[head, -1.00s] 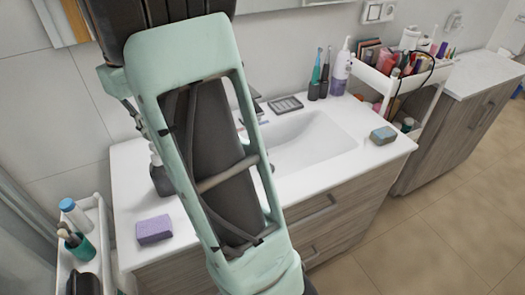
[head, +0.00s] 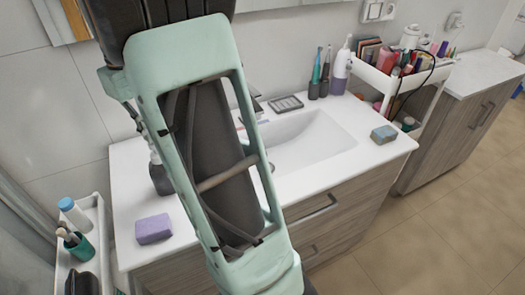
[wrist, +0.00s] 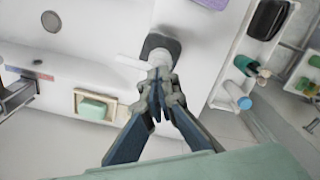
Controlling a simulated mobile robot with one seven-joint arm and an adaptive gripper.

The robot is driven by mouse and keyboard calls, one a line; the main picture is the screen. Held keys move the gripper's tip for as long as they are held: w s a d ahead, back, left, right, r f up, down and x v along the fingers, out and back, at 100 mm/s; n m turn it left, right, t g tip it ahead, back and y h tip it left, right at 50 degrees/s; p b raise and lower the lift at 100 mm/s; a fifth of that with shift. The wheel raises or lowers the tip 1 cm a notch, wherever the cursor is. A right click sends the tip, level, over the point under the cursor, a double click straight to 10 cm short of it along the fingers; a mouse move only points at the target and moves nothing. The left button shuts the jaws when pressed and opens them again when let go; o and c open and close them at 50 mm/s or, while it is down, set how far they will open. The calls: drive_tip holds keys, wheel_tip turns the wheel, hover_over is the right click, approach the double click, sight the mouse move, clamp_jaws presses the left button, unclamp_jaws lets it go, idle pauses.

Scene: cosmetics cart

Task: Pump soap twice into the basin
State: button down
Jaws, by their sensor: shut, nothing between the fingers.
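The soap dispenser is a dark bottle (wrist: 160,42) with a white pump head. In the wrist view its white spout (wrist: 130,62) points left, towards the white basin (wrist: 50,52). My gripper (wrist: 159,76) is shut and empty, its fingertips together at the pump head in the picture. I cannot tell whether they touch it. In the head view the dispenser (head: 159,178) stands on the counter left of the basin (head: 318,142), partly behind my arm. My gripper is hidden there.
A purple sponge (head: 153,229) lies on the counter's front left. A green soap bar in a dish (wrist: 93,108) is near the dispenser in the wrist view. A side cart (head: 88,209) with bottles stands left. A blue-grey sponge (head: 384,134) lies at right.

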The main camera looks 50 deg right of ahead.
drive_tip(key=shift+f+b, duration=0.6)
drive_tip(key=shift+f, duration=0.5)
drive_tip(key=shift+r, duration=0.15)
drive_tip(key=shift+r+p, duration=1.55)
drive_tip(key=shift+f, duration=0.1)
drive_tip(key=shift+f+b, duration=1)
drive_tip(key=shift+f, duration=0.55)
drive_tip(key=shift+r, duration=0.1)
drive_tip(key=shift+r+p, duration=1.45)
drive_tip(key=shift+r, duration=0.05)
